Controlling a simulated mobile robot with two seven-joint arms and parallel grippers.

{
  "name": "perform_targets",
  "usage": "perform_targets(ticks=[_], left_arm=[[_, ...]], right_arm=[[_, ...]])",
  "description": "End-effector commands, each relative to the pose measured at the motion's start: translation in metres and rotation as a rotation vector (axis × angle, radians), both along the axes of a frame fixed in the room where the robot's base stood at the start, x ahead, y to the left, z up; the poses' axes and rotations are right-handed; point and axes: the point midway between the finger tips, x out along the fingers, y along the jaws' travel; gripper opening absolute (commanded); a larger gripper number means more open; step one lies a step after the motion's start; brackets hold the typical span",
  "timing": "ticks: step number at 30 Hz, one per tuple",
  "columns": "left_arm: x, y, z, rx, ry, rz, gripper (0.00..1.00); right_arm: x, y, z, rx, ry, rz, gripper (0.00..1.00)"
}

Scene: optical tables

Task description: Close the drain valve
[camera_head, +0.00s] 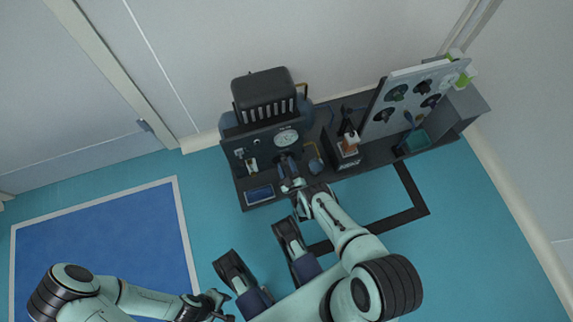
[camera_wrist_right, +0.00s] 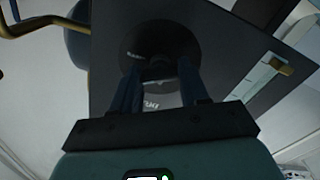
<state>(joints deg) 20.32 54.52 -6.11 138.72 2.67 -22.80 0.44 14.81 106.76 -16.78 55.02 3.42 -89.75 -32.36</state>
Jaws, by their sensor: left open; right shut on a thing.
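The dark machine panel (camera_head: 262,139) stands against the wall with a round white gauge (camera_head: 287,138) on it. My right gripper (camera_head: 287,167) reaches the panel just below the gauge. In the right wrist view its two dark fingers (camera_wrist_right: 158,82) are shut on the dark valve handle (camera_wrist_right: 156,70), in front of a round black plate (camera_wrist_right: 155,40). Small lettering shows on the plate and near the handle, too blurred to read surely. The fingers hide most of the handle, so its angle is hard to tell. My left gripper (camera_head: 212,301) is open and empty, low over the floor, away from the machine.
A ribbed black unit (camera_head: 264,95) tops the machine. A brass pipe (camera_wrist_right: 30,25) passes at upper left in the wrist view, and a level strip (camera_wrist_right: 257,78) sits at right. A grey panel with dark knobs (camera_head: 414,95) stands farther right.

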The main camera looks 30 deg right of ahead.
Motion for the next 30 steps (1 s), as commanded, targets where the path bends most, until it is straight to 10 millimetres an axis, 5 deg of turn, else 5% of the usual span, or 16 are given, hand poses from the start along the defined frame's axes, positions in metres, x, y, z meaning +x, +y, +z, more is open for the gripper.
perform_targets(ticks=[30], left_arm=[[0.0000,0.0000,0.0000,0.000,0.000,0.000,0.43]], right_arm=[[0.0023,-0.0001,0.0014,-0.874,0.208,0.000,0.14]])
